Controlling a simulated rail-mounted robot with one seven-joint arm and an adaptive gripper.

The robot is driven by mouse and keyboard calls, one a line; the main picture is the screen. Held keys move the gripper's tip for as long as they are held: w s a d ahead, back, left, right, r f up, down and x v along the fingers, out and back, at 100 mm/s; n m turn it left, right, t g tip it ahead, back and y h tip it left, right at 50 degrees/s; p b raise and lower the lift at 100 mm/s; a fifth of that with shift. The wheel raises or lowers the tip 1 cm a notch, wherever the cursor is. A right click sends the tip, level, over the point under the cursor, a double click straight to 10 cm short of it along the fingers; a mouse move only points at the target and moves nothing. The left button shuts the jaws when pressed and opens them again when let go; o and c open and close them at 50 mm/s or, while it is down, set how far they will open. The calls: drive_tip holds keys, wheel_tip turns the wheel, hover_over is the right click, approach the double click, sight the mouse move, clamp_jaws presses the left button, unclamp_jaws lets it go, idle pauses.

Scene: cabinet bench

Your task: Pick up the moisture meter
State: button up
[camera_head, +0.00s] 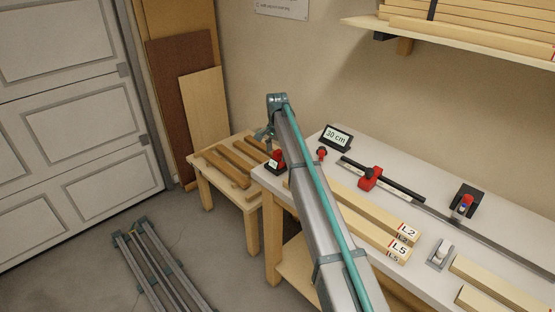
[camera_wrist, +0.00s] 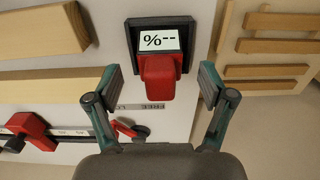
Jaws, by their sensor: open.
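The moisture meter (camera_wrist: 158,72) is a red block with a white display reading "%--". It sits on a dark square base (camera_wrist: 133,38) in the upper middle of the wrist view. In the head view the meter (camera_head: 277,158) stands at the left end of the white bench (camera_head: 318,158), partly beside my arm. My gripper (camera_wrist: 160,84) is open, with its two teal-edged fingers spread to either side of the meter's lower red part and empty between them. In the head view the gripper (camera_head: 266,132) is small and partly hidden by my wrist.
A low wooden table (camera_head: 205,160) with several slats stands left of the bench. Labelled beams (camera_head: 375,215), a red stop on a rail (camera_head: 370,178), a "30 cm" display (camera_head: 336,138) and a small white device (camera_head: 441,252) are on the bench.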

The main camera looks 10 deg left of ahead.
sight(277, 158)
drive_tip(key=shift+f+p, duration=0.35)
drive_tip(key=shift+f, duration=1.15)
drive_tip(key=c, duration=1.3)
drive_tip(key=shift+c, duration=0.2)
drive_tip(key=shift+r, duration=0.15)
drive_tip(key=shift+w+r, duration=0.1)
drive_tip(key=shift+r, duration=0.45)
drive_tip(key=s+d+r+b, duration=0.4)
drive_tip(key=s+r+b, duration=0.1)
drive_tip(key=s+r, duration=0.6)
drive_tip(key=shift+s+d+r, duration=0.2)
drive_tip(key=shift+s+r, duration=0.1)
drive_tip(key=shift+s, duration=0.9)
